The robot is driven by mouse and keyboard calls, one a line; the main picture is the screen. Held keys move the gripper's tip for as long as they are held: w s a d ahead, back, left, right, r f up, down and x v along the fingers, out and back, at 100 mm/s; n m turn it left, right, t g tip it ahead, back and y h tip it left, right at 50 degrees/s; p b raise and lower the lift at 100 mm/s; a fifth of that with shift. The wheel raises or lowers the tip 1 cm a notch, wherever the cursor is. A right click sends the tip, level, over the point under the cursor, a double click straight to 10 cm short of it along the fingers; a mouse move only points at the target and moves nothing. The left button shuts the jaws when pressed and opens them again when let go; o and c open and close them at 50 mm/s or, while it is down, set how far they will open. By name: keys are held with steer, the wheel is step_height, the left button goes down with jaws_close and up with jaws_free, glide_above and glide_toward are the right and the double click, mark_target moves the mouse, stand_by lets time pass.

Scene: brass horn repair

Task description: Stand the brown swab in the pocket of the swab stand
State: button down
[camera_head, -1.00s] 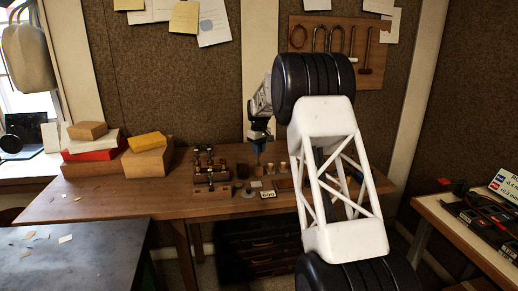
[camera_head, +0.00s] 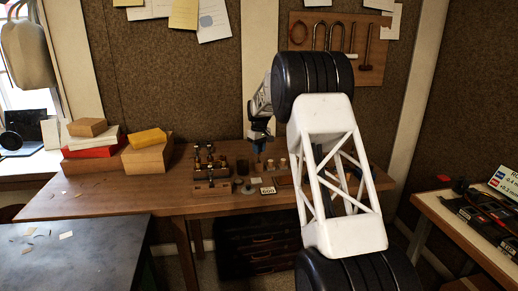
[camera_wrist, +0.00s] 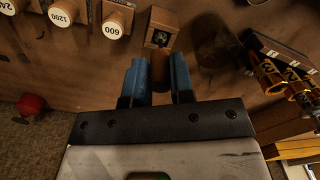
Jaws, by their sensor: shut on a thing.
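The brown swab (camera_wrist: 160,76) shows in the wrist view as a short brown cylinder between the two blue fingers of my gripper (camera_wrist: 160,82), which are shut on it. A small wooden block with a dark square opening (camera_wrist: 166,17) lies just beyond the swab's tip; it looks like the swab stand with its pocket. The swab's end overlaps the block's near edge in this view, and I cannot tell whether they touch. In the head view my gripper (camera_head: 258,144) points down over the bench; the swab and stand are too small to make out there.
Wooden pegs marked 600 (camera_wrist: 113,27) and 1200 (camera_wrist: 61,14) stand left of the block. A dark round cup (camera_wrist: 214,50) and a rack of brass parts (camera_wrist: 268,77) are to its right. Stacked boxes (camera_head: 146,160) sit at the bench's left.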

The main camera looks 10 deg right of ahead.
steer(key=shift+f, duration=0.2)
steer(key=c, duration=0.6)
jaws_free()
steer(key=shift+r, duration=3.5)
